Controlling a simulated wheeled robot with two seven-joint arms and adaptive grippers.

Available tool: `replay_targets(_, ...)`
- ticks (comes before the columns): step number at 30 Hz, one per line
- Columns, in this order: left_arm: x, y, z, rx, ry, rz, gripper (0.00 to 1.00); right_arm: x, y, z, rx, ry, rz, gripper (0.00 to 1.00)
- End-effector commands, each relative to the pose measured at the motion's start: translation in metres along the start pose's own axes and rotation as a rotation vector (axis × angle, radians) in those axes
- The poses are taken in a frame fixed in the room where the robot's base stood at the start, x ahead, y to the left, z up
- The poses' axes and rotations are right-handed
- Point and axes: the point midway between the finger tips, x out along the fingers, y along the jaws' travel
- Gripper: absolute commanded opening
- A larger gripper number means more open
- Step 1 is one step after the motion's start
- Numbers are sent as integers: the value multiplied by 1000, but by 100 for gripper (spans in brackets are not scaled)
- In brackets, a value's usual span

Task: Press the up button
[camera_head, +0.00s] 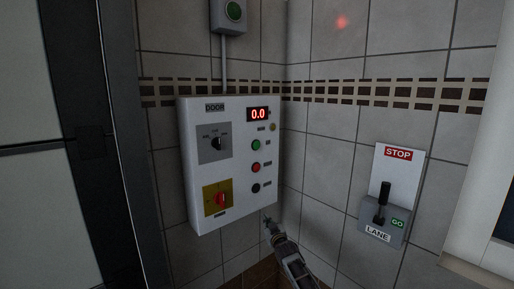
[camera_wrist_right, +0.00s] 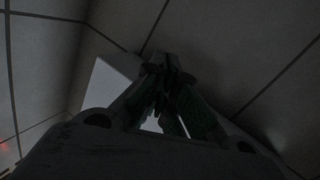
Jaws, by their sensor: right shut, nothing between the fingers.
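A white control box (camera_head: 238,190) labelled DOOR hangs on the tiled wall. On its right side is a column of buttons: a green button (camera_head: 256,145) on top, a red button (camera_head: 255,167) in the middle and a black button (camera_head: 256,188) below. Their small labels are too small to read. My right gripper (camera_head: 268,222) is shut and empty, just below the box's lower right corner and apart from the buttons. Its closed fingers (camera_wrist_right: 165,75) also show in the right wrist view, with a pale panel behind them at left. My left gripper is out of view.
The box also carries a red 0.0 display (camera_head: 259,114), a black selector knob (camera_head: 216,143) and a red rotary switch (camera_head: 221,199). A STOP/GO lane lever (camera_head: 381,203) is on the right wall. A dark door frame (camera_head: 95,140) stands left.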

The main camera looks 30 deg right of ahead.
Motion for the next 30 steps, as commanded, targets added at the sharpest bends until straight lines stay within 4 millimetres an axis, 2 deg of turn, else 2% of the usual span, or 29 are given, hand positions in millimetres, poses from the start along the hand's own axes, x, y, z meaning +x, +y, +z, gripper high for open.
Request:
replay_targets(3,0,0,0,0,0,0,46,0,12,-35,0,63,17,0)
replay_targets(14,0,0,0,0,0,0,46,-14,48,-135,-4,251,68,0)
replay_targets(23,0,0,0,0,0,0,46,-43,72,-217,-16,419,107,0)
replay_targets(30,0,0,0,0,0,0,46,-75,84,-280,-30,560,133,0)
